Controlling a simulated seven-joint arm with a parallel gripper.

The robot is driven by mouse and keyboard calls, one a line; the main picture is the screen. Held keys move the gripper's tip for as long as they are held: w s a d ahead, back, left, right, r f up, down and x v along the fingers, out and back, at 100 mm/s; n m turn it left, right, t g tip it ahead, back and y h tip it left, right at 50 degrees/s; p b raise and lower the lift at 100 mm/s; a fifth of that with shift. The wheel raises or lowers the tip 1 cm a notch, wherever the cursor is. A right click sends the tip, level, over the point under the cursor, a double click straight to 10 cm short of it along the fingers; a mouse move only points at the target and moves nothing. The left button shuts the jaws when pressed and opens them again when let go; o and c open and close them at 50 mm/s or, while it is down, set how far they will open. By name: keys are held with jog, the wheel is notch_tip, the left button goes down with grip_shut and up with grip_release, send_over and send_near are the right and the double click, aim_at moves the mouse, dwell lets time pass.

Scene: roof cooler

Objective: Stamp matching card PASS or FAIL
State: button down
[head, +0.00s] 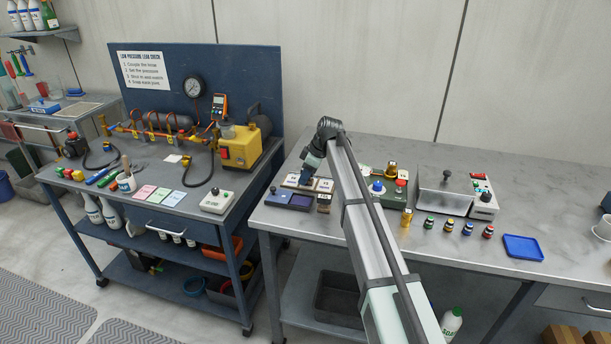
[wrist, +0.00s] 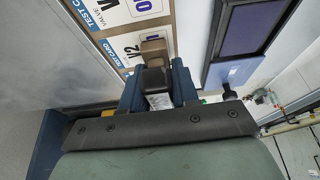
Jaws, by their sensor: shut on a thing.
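My gripper (head: 308,172) is over the white test cards (head: 325,186) at the left end of the right-hand bench. In the wrist view, its blue fingers (wrist: 157,85) are shut on a stamp (wrist: 154,52) with a dark block and a brown part. Its stamping face is hidden, so PASS or FAIL cannot be told. The stamp overlaps a test card (wrist: 128,47) marked with a 2; contact cannot be told. Another card (wrist: 115,12) lies beside it. The dark-blue ink pad (head: 291,200) lies open in front of the cards. Another small stamp-like block (head: 323,203) stands right of the pad.
Several small coloured-top valves (head: 448,225) stand in a row near a blue tray (head: 523,247). The left bench holds a yellow pump (head: 240,148).

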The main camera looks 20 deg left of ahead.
jog(key=shift+f, duration=0.45)
dwell(1.1)
jog(key=shift+r, duration=0.1)
jog(key=shift+r, duration=3.45)
